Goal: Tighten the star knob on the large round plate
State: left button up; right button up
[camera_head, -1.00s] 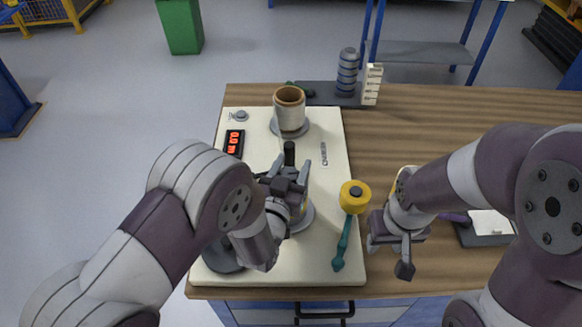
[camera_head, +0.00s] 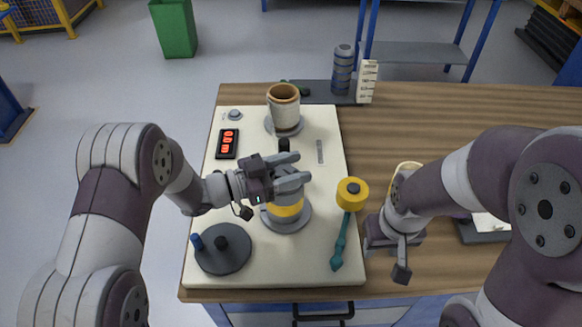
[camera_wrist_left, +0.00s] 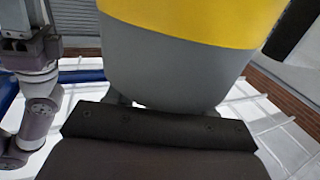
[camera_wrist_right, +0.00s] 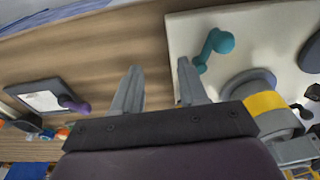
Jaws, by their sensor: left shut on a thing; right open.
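The dark round plate (camera_head: 210,264) lies at the panel's front left corner. A small black knob (camera_head: 222,243) stands near its middle, with a blue peg (camera_head: 196,241) at its edge. The knob's star shape is too small to make out. My left gripper (camera_head: 298,181) is shut on the grey roller with a yellow band (camera_head: 287,209), which stands over a grey round base (camera_head: 300,222). The roller fills the left wrist view (camera_wrist_left: 180,60). My right gripper (camera_head: 403,257) is open and empty, right of the panel; its fingers show in the right wrist view (camera_wrist_right: 158,85).
A dark tray (camera_head: 480,231) lies far right. Bare tabletop (camera_head: 440,120) is at the back right.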

pick_arm(q)
jog(key=m+g, duration=0.1)
jog(key=g, duration=0.1)
jog(key=m+g, duration=0.1)
jog(key=g, duration=0.1)
jog(key=m+g+h, duration=0.1)
jog(key=shift+s+m+g, duration=0.25)
jog(key=shift+m+g, duration=0.15)
jog(key=shift+s+m+g+y+b, duration=0.2)
jog(key=shift+m+g, duration=0.7)
jog(key=shift+g, duration=0.5)
jog(key=shift+s+m+g+y+b, duration=0.1)
jog(key=shift+m+g+y+b, duration=0.1)
jog(key=shift+m+g, duration=0.95)
jog(key=shift+g, duration=0.55)
jog(key=o, duration=1)
jog(key=shift+c, duration=0.2)
jog(key=shift+d, duration=0.15)
jog(key=b+v, duration=0.2)
jog(key=v, duration=1)
jog(key=shift+a, duration=0.35)
